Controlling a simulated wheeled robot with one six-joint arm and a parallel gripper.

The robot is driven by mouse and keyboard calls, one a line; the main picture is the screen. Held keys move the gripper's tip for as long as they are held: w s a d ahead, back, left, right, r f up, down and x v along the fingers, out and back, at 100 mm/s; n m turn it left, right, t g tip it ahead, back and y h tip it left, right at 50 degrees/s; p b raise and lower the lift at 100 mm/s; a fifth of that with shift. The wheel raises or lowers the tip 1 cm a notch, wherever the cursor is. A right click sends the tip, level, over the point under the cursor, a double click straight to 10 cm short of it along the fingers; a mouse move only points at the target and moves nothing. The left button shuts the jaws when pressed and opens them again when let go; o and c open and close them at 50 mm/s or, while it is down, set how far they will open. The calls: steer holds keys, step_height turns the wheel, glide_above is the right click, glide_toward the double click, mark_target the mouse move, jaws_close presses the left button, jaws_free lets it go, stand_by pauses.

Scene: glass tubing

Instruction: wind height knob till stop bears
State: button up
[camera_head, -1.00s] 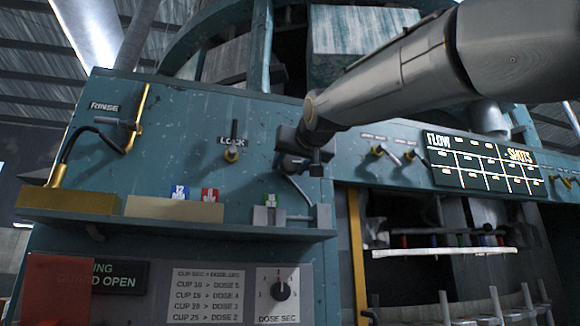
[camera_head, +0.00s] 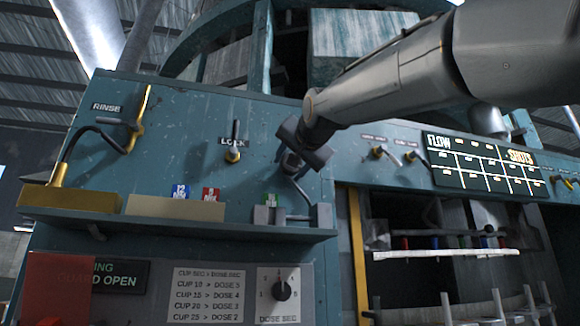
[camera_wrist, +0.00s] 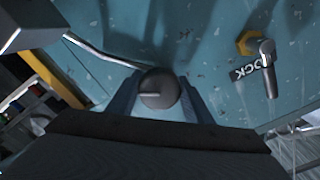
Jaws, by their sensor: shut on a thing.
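In the wrist view a dark round knob (camera_wrist: 160,88) with a pale pointer line toward the left sits between my two fingers. My gripper (camera_wrist: 160,98) is shut on it, one finger on each side. In the head view my gripper (camera_head: 291,167) is at the right part of the teal panel (camera_head: 205,130), and the knob is hidden behind it. A thin bent rod (camera_wrist: 100,50) runs from beside the knob to a grey block at the upper left of the wrist view. No label for the knob is visible, and whether a stop bears cannot be told.
The LOCK lever (camera_head: 233,150) is left of my gripper, and the RINSE lever (camera_head: 134,125) farther left. A shelf (camera_head: 180,225) with a grey bracket (camera_head: 265,215) lies below. The DOSE SEC dial (camera_head: 281,290) is lower. The FLOW SHOTS board (camera_head: 480,168) is right.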

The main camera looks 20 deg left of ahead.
stand_by(0.4)
steer(key=o, duration=1)
steer(key=shift+b+v, duration=1.25)
steer(key=shift+v, duration=2.7)
